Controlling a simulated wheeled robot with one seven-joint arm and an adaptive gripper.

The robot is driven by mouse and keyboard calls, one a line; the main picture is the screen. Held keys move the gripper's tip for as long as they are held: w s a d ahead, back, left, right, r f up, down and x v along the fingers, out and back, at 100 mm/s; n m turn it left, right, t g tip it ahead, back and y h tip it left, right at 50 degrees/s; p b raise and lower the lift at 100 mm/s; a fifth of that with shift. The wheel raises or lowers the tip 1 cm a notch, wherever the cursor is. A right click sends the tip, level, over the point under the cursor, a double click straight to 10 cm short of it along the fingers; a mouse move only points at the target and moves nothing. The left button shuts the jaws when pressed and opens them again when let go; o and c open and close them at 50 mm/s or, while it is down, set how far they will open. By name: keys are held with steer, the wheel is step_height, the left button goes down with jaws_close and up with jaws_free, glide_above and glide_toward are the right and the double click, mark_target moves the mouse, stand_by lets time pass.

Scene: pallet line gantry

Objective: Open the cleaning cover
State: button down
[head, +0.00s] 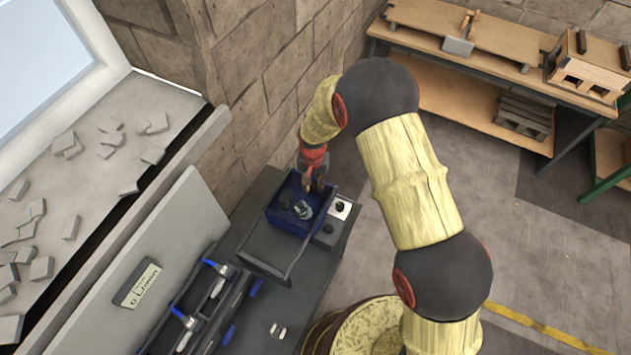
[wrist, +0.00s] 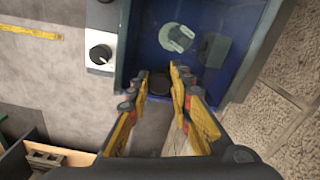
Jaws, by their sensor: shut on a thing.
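A blue box (head: 285,221) stands on the dark bench, and I look down into it. A pale green round part and a grey block show in it in the wrist view. A dark grey frame (head: 264,266) extends from the box toward the lower left. I cannot tell for certain whether this frame is the cleaning cover. My gripper (head: 311,187) is at the box's far end, pointing down.
A small control unit with a white panel and black dial (wrist: 100,55) sits close beside the box. A grey board (head: 130,265) and a dark tool tray (head: 208,310) with blue-handled tools are to the left. A wooden workbench (head: 480,45) stands behind; floor between is open.

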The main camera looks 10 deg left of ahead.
steer(key=s+a, duration=0.2)
steer(key=s, duration=0.5)
steer(key=s+a+b, duration=0.1)
steer(key=s+a, duration=0.2)
steer(key=s, duration=0.5)
steer(key=shift+a+b, duration=0.15)
steer(key=shift+b, duration=0.15)
steer(key=c, duration=1.6)
jaws_free()
steer(key=shift+r, duration=0.1)
step_height(320, 180, up, 12)
steer(key=shift+f, duration=0.1)
